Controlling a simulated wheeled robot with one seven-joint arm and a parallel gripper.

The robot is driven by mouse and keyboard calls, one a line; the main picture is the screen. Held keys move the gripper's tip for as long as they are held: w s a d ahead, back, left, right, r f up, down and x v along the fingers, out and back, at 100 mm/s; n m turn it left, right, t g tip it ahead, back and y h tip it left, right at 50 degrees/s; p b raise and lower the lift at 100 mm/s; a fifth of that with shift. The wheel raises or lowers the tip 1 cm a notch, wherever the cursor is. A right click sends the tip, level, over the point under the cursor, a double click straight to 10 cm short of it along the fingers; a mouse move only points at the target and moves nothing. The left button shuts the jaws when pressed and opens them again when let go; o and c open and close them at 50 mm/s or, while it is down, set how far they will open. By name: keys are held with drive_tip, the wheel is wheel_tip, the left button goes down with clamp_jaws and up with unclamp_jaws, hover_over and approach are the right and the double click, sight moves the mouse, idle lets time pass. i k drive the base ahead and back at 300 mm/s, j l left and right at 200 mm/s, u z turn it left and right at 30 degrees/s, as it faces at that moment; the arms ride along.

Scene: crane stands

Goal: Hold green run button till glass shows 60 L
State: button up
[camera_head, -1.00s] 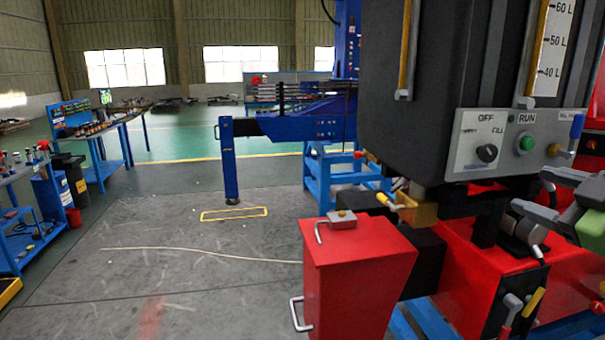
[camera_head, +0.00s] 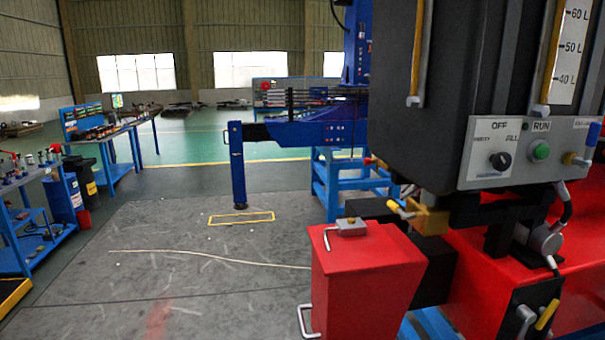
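The green run button (camera_head: 540,150) sits under the RUN label on a grey control panel (camera_head: 478,165) at the right. Nothing touches or covers it. A black selector knob (camera_head: 500,161) is left of it, among OFF, EMPTY and FILL markings. Above stands a glass tube (camera_head: 553,50) with a yellowish fill, beside a white scale (camera_head: 568,62) marked 40 L, 50 L and 60 L. The frame cuts off its top, and I cannot read the level. My gripper is not in view.
A red box-shaped tank (camera_head: 365,280) with a handle stands in front, below the dark cabinet (camera_head: 455,80). A blue-handled valve (camera_head: 580,150) is at the panel's right end. Grey floor at left is open, with a thin hose (camera_head: 210,257) lying on it.

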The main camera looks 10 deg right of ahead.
sight(542, 153)
drive_tip(key=z, duration=1.3)
